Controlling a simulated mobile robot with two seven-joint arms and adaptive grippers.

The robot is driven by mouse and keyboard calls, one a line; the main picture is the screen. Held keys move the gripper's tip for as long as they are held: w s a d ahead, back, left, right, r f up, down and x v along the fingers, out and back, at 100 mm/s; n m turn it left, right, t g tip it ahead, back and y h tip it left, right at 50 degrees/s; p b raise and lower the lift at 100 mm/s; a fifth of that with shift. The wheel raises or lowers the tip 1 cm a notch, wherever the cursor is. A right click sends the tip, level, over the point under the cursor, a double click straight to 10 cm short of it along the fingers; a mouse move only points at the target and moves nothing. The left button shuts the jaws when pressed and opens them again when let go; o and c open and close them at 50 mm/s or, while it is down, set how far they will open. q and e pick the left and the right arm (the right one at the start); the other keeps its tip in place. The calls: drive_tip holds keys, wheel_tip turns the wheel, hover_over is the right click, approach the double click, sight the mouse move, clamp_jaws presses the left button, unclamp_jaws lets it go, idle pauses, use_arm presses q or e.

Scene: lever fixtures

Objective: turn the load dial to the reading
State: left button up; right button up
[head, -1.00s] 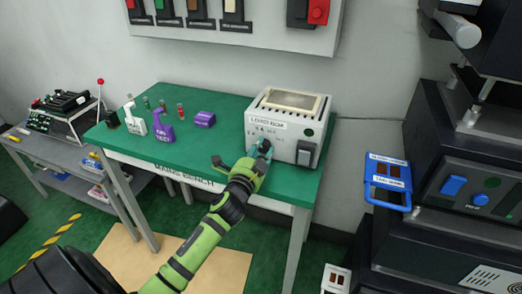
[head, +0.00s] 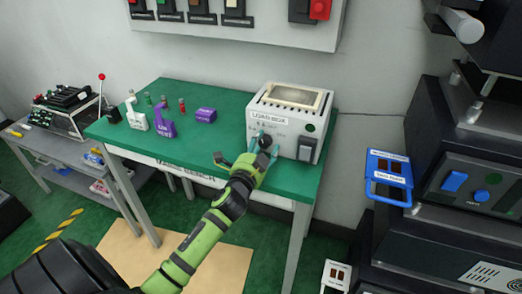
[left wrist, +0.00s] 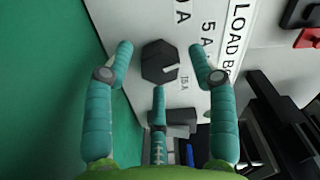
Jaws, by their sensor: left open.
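The load box (head: 288,122) is a grey cabinet labelled "LOAD BOX", at the right end of the green bench. Its dark load dial (head: 265,142) is on the front face. In the left wrist view the dial (left wrist: 160,62) is a black faceted knob with a white mark on its right side. Labels with "A" stand around it, among them "5 A". My left gripper (head: 264,146) is open at the dial. In the left wrist view two teal fingers stand either side of the dial and a third below it, with gaps visible. My right gripper is not in view.
A dark rocker switch (head: 306,148) is on the load box, right of the dial. A blue-framed panel (head: 388,178) is at the right.

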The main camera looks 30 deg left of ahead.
use_arm(q)
drive_tip(key=v, duration=1.2)
drive_tip(key=shift+d, duration=0.1)
